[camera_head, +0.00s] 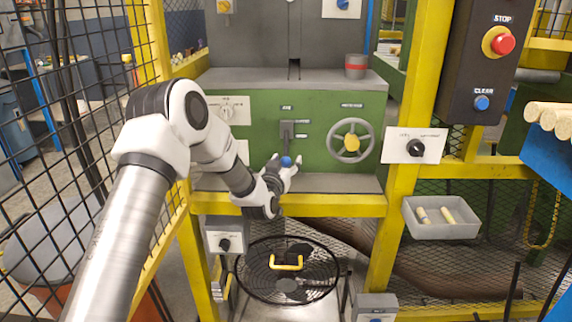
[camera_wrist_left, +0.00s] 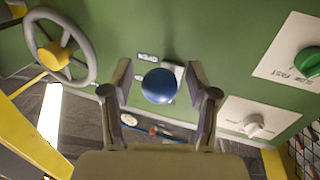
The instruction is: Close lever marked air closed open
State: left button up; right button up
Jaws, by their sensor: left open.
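The lever has a grey mount (camera_head: 287,130) on the green machine panel and a blue ball knob (camera_head: 286,161) at its lower end, so it hangs down in the head view. My left gripper (camera_head: 287,167) is at the knob, with its fingers apart. In the left wrist view the blue knob (camera_wrist_left: 160,86) lies between the two open fingers of my left gripper (camera_wrist_left: 158,80), with a gap on each side. A label reading OPEN, upside down, shows beside the mount in that view. My right gripper is not in view.
A grey handwheel with a yellow hub (camera_head: 351,141) sits right of the lever. A white dial plate (camera_head: 229,110) is to its left. Yellow frame posts (camera_head: 405,150) and a rail border the panel. A round fan guard (camera_head: 287,270) stands below, and a grey tray (camera_head: 440,218) hangs at right.

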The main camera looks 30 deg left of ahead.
aim_at(286, 157)
pick_arm(q)
grip_shut()
jog(key=r+g+h+p, duration=0.1)
jog(key=r+g+p, duration=0.1)
jog(key=p, duration=0.4)
jog(key=s+r+n+g+h+p, duration=0.1)
jog(key=r+g+p, duration=0.1)
jog(key=r+p, duration=0.2)
jog(key=r+g+p, duration=0.2)
jog(key=g+p, duration=0.1)
jog(key=p, duration=0.7)
jog(key=shift+s+d+r+n+h, duration=0.2)
jog(key=shift+d+r+n+h, duration=0.1)
jog(key=shift+d+r+h, duration=0.1)
jog(key=shift+w+a+r+p, duration=0.1)
jog(key=shift+w+r+p, duration=0.1)
jog(key=shift+r+p, duration=0.35)
jog(key=shift+w+a+r+p, duration=0.15)
jog(key=shift+r+p, duration=0.25)
jog(key=shift+p, duration=0.25)
jog(key=shift+w+a+r+p, duration=0.15)
jog(key=shift+w+r+p, duration=0.2)
jog(key=shift+r+p, duration=0.25)
grip_release()
jog(key=shift+s, duration=0.15)
